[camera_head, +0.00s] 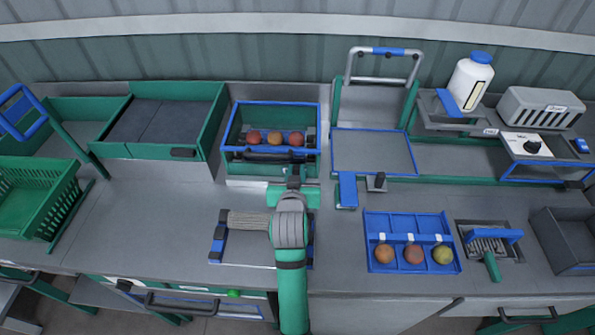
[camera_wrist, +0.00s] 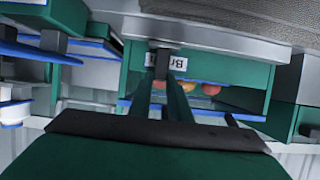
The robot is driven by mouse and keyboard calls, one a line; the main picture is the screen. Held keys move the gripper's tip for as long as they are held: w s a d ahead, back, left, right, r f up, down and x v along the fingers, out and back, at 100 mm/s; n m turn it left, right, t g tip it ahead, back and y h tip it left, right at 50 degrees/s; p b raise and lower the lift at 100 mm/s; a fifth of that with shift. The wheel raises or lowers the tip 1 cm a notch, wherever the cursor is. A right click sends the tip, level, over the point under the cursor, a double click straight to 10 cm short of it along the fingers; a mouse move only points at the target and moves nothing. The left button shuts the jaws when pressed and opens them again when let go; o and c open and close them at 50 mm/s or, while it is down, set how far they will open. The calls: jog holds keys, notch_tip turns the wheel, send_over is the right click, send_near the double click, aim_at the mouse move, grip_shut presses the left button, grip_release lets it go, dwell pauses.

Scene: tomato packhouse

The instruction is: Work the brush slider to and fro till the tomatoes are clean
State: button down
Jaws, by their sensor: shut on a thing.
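The brush box (camera_head: 226,130), green with a blue rim, stands at the back centre of the bench. Three reddish-orange tomatoes (camera_head: 274,138) lie in a row inside it; their surface dirt is too small to judge. A dark bar, apparently the brush slider (camera_head: 262,157), runs along the front of the box, nearer me than the tomatoes. My gripper (camera_head: 293,182) is at the box's front, shut on what seems to be the slider's handle. In the wrist view my gripper (camera_wrist: 165,75) meets a dark post before a label, with tomatoes (camera_wrist: 210,89) behind.
A blue tray (camera_head: 375,228) with three round fruits stands at right front. A ribbed roller (camera_head: 248,219) lies beside my arm. A framed blue-edged panel (camera_head: 375,152) stands right of the box, a dark-lined green bin (camera_head: 165,122) to its left. The left-centre bench is clear.

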jog(key=c, duration=1.6)
grip_release()
jog(key=shift+c, duration=0.2)
jog(key=v, duration=1)
jog(key=shift+s, duration=0.35)
jog(key=shift+r, duration=0.15)
jog(key=shift+w, duration=0.1)
